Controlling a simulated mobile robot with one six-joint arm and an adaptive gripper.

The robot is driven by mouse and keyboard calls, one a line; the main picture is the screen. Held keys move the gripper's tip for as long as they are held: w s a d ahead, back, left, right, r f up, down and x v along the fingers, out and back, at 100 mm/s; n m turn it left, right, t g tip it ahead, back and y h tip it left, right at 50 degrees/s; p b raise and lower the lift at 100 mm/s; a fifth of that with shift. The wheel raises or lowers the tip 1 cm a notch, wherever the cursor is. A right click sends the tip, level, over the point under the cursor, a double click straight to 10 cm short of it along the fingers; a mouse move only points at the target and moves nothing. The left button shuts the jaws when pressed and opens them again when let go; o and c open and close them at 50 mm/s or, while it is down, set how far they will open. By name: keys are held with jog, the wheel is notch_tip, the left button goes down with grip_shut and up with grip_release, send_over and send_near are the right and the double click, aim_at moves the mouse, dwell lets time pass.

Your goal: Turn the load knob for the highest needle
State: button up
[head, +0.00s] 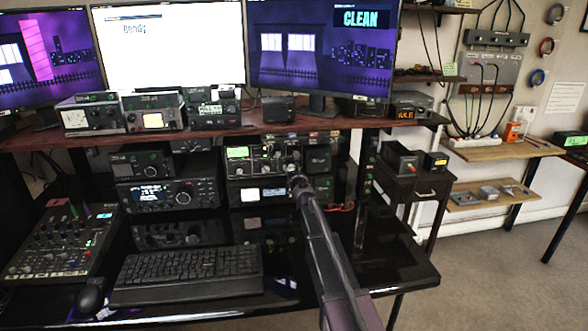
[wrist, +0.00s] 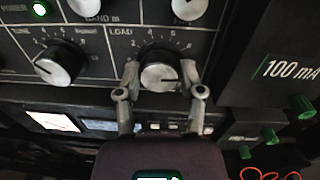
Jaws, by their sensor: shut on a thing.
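The load knob (wrist: 159,74) is a silver-faced round knob under the LOAD label in the wrist view, with a numbered scale around it. A dark mark on its face points to the right. My gripper (wrist: 160,82) has one finger on each side of the knob and is shut on it. In the head view my gripper (head: 296,181) reaches the front of the tuner (head: 268,158), and my arm covers part of it. The needle cannot be read in either view.
The tune knob (wrist: 61,63) is left of the load knob, and the band knob (wrist: 92,7) is above. A 100 mA panel (wrist: 288,68) with green knobs stands close on the right. A keyboard (head: 187,272) and mixer (head: 62,243) lie on the desk below.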

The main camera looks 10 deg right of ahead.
jog(key=shift+d, duration=0.35)
jog(key=shift+a, duration=0.2)
jog(key=n, duration=0.4)
jog(key=shift+w+a, duration=0.1)
jog(key=n, duration=0.3)
jog(key=shift+r+n+p, duration=0.1)
jog(key=shift+n+p, duration=0.2)
jog(key=shift+n, duration=0.1)
jog(key=shift+a+n+h, duration=0.1)
jog(key=shift+n+h, duration=0.2)
jog(key=shift+n, duration=1.5)
